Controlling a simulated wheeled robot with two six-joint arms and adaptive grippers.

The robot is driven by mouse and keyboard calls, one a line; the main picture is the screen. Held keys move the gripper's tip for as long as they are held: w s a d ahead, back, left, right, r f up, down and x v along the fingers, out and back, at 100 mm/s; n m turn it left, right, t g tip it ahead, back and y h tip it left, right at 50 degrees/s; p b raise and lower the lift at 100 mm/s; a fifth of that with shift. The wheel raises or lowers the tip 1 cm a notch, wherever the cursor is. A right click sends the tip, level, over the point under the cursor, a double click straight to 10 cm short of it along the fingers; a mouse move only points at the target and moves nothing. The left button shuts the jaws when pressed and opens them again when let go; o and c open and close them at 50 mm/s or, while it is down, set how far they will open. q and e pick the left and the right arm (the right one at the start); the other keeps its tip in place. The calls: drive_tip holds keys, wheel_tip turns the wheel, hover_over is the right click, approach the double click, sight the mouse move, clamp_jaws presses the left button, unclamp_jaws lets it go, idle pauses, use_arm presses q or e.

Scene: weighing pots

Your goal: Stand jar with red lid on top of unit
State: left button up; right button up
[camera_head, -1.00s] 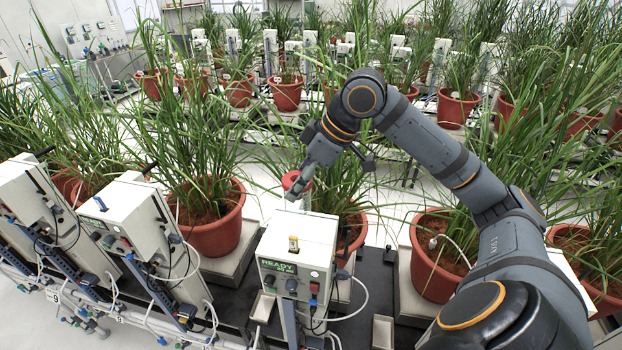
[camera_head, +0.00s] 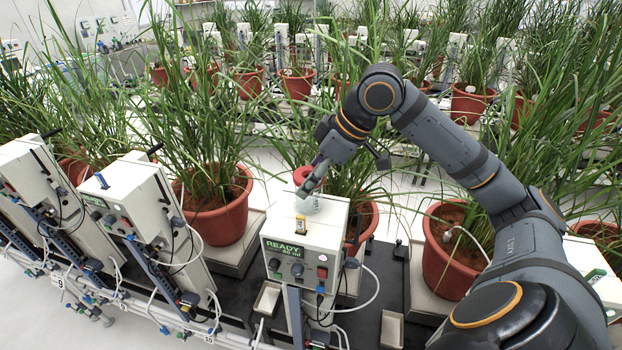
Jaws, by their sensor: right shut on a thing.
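The jar with the red lid (camera_head: 303,174) is over the top of the white READY unit (camera_head: 290,252) in the middle foreground. Its pale body (camera_head: 308,205) shows below my gripper and looks upright. The jar's base is at or very close to the unit's top face; I cannot tell whether it touches. My right gripper (camera_head: 311,188) reaches in from the right and is shut on the jar, covering part of it. My left gripper is not in view.
Potted grasses stand close by, left (camera_head: 218,217) and right (camera_head: 447,255), with leaves near my arm. More units (camera_head: 137,196) stand to the left. Hoses and small trays lie in front.

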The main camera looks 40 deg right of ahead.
drive_tip(key=shift+f, duration=0.35)
drive_tip(key=o, duration=1.1)
drive_tip(key=shift+d, duration=0.1)
drive_tip(key=shift+c, duration=0.2)
drive_tip(key=shift+o, duration=1.2)
drive_tip(key=shift+w, duration=0.15)
drive_tip(key=shift+r, duration=0.55)
drive_tip(key=b+v, duration=0.1)
drive_tip(key=v, duration=0.2)
drive_tip(key=shift+d+r, duration=0.15)
drive_tip(key=shift+d, duration=0.05)
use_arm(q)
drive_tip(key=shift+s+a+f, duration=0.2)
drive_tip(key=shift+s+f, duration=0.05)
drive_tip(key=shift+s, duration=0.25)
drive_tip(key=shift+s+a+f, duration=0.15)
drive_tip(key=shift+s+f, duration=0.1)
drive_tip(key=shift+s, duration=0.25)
use_arm(e)
drive_tip(key=v, duration=0.8)
drive_tip(key=shift+r, duration=0.1)
